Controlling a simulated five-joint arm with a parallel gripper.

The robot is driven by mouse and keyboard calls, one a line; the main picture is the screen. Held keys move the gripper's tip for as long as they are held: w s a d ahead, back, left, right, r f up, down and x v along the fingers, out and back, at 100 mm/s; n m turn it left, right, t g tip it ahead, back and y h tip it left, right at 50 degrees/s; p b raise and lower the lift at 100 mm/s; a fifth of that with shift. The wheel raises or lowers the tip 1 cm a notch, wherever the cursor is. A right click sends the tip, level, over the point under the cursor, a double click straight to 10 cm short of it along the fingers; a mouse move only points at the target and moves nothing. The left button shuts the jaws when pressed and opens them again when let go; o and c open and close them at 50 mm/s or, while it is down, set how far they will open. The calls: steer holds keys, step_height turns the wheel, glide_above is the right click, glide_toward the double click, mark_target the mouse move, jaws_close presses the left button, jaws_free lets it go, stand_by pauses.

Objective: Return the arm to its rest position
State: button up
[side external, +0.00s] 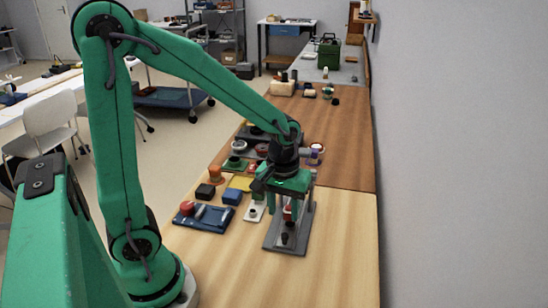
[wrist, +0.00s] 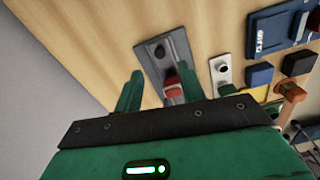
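My green arm reaches out from its base at the left in the side view and bends down over the table. My gripper (side external: 288,208) points down over a grey plate fixture (side external: 270,244) with a dark round knob on it. In the wrist view my gripper's two green fingers (wrist: 158,88) stand well apart. A red part (wrist: 173,86) on the grey fixture (wrist: 180,46) shows between them, nearer the right finger, with a gap to the left finger. I cannot tell whether the right finger touches it.
A blue tray (side external: 214,224), a blue block (side external: 232,197), a black block (side external: 205,191) and a white plate (side external: 246,214) lie left of the fixture. More parts crowd the table behind. A grey wall (side external: 460,160) runs along the right. The near wooden tabletop (side external: 330,275) is clear.

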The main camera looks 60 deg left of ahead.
steer(key=s+r+m+t, duration=0.5)
steer(key=s+r+m, duration=0.2)
steer(key=r, duration=0.6)
steer(key=shift+s+a+r, duration=0.15)
steer(key=shift+s+a, duration=0.15)
steer(key=shift+s, duration=0.7)
